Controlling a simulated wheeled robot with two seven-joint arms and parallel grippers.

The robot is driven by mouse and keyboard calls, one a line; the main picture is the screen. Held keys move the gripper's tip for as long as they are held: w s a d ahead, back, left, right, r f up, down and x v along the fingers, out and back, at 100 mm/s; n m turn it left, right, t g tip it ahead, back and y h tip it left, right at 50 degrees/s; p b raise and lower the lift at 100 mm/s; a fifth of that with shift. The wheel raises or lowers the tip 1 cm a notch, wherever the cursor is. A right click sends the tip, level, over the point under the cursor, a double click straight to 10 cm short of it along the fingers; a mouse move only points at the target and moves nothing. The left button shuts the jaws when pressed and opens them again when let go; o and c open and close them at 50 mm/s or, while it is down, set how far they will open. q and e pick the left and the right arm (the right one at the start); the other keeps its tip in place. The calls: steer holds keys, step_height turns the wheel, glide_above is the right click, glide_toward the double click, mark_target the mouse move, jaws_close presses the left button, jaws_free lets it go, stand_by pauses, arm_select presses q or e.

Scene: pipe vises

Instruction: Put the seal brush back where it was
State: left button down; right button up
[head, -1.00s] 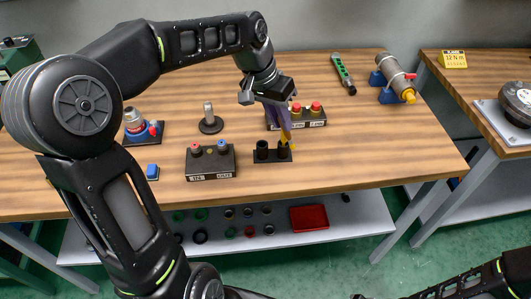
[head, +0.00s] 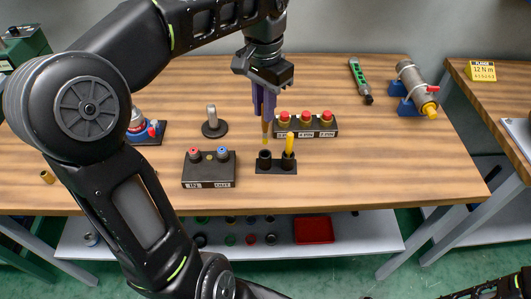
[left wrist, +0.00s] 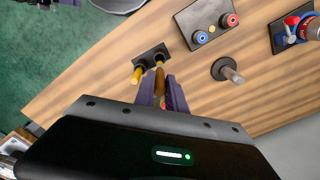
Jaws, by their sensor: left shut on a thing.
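My left gripper (head: 264,112), with purple fingers, is shut on a brush with a brown handle (head: 265,127) and a yellow lower end. The brush points down, its lower end just above the left cup (head: 264,156) of a black two-cup holder (head: 276,169). A yellow brush (head: 289,145) stands in the right cup. In the left wrist view the held brush (left wrist: 160,82) lies between the fingers, and the yellow brush (left wrist: 137,73) shows beside it. Which one is the seal brush I cannot tell. My right gripper is out of view.
A box with three red buttons (head: 306,131) stands close behind the holder. A two-button box (head: 208,169) is to its left, and a metal post (head: 213,123) behind that. A green tool (head: 360,80) and a clamped pipe (head: 414,85) lie back right. The table front right is clear.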

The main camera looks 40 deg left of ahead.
mark_target(264, 132)
arm_select(q)
step_height(264, 132, down, 5)
steer(key=shift+r+b, duration=0.15)
steer(key=shift+b, duration=0.55)
steer(key=shift+f, duration=0.4)
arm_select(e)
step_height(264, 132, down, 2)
arm_select(q)
steer(key=shift+f, duration=1.9)
steer(key=c, duration=1.4)
jaws_free()
steer(key=shift+r, duration=0.1)
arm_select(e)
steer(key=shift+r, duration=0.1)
